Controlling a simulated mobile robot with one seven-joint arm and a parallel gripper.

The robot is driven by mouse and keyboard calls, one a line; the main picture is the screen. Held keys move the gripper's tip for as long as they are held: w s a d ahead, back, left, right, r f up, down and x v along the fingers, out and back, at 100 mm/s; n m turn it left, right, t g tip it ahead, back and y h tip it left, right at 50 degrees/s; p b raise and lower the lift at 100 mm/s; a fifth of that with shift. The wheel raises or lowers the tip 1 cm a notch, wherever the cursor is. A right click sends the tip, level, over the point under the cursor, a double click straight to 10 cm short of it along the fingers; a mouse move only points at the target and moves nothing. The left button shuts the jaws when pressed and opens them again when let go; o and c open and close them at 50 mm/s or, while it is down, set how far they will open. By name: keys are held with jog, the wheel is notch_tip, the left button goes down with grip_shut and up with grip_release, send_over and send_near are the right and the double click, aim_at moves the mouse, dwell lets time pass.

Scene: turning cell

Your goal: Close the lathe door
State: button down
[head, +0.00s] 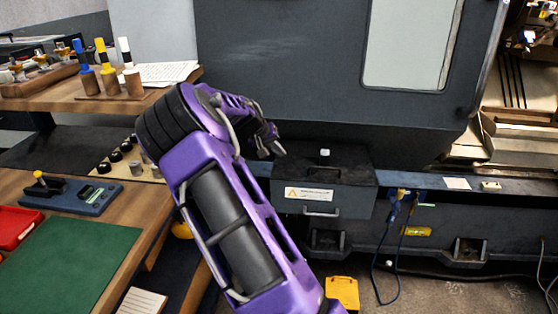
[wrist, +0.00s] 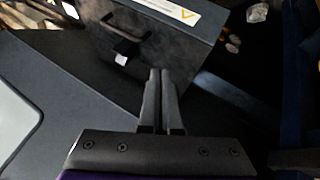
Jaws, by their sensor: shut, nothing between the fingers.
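The lathe door (head: 290,70) is a large dark grey panel with a pale window (head: 412,45), filling the upper middle of the head view. To the right of its edge the lathe interior (head: 530,90) is exposed, so the door stands open. In the wrist view a plain grey surface with a pale pane at the left is probably the door (wrist: 70,100). My gripper (head: 272,142) is shut and empty, in front of the door's lower part; its two fingers lie together in the wrist view (wrist: 160,73). I cannot tell whether it touches the door. No door handle can be made out.
A dark box (head: 350,165) with a warning label stands below the door, close to my gripper; it also shows in the wrist view (wrist: 165,45). A wooden bench (head: 150,215) with a green mat (head: 80,265) is at left. A blue cable (head: 375,245) hangs at right.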

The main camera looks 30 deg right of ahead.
jog(key=shift+m, duration=0.5)
jog(key=x, duration=0.3)
jog(key=a+f+x, duration=0.1)
jog(key=x, duration=0.7)
jog(key=shift+s+a+f, duration=0.2)
jog(key=shift+a+f, duration=0.05)
jog(key=shift+a, duration=0.15)
jog(key=d, duration=0.2)
jog(key=s+d, duration=0.1)
jog(key=shift+f, duration=0.25)
jog(key=shift+s+d, duration=0.15)
jog(key=shift+d, duration=0.3)
